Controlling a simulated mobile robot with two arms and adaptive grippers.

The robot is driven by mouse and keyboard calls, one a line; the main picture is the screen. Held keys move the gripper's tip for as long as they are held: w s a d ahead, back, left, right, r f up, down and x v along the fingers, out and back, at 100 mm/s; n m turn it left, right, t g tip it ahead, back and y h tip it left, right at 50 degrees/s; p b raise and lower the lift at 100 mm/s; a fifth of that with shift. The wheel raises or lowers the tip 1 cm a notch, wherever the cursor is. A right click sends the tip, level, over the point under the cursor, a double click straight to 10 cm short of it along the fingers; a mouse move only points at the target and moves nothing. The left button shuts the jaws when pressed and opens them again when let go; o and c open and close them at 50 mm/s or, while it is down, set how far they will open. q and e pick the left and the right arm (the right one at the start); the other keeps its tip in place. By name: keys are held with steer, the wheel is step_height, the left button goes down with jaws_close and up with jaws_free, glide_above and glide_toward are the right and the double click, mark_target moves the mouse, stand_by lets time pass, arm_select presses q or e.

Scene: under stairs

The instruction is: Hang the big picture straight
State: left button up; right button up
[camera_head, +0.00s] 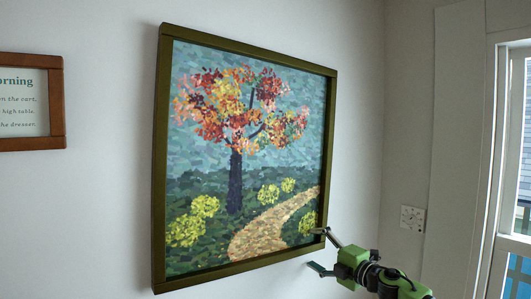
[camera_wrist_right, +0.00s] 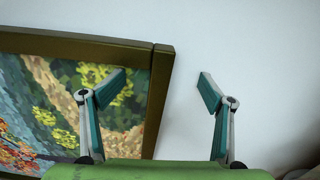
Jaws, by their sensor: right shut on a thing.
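The big picture (camera_head: 245,160) hangs on the white wall in the head view, an autumn tree and path in a dark olive frame. I see it at an angle; its sides lean slightly, bottoms toward the left. In the right wrist view the frame's corner (camera_wrist_right: 162,58) lies between the fingers of the gripper (camera_wrist_right: 162,83). The hanging hardware is hidden behind the picture. My left gripper is not in view.
A smaller brown-framed sign (camera_head: 57,100) hangs left of the picture, cut off by the view's edge. Right of the wall corner are a white wall plate (camera_head: 412,219) and a white-framed window or door (camera_head: 497,170). Bare wall surrounds the picture.

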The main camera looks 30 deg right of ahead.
mark_target(313, 224)
steer(key=shift+w+r, duration=0.3)
steer(key=shift+r, duration=0.55)
stand_by(1.1)
steer(key=shift+r, duration=1.15)
stand_by(0.6)
steer(key=shift+w+d+r+p, duration=0.15)
steer(key=shift+r, duration=0.55)
steer(key=shift+w+d+r+p, duration=0.1)
steer(key=shift+w+r+p, duration=0.05)
steer(key=shift+r, duration=0.55)
stand_by(1.2)
steer(key=shift+a+f+b, duration=0.1)
steer(key=shift+f+b, duration=0.2)
steer(key=shift+f, duration=0.1)
steer(key=shift+s+f+b, duration=0.3)
steer(key=shift+s+b, duration=0.15)
steer(key=shift+b, duration=0.35)
steer(key=s+b, duration=0.8)
steer(key=shift+s+r+b, duration=0.25)
steer(key=shift+s+b, duration=0.15)
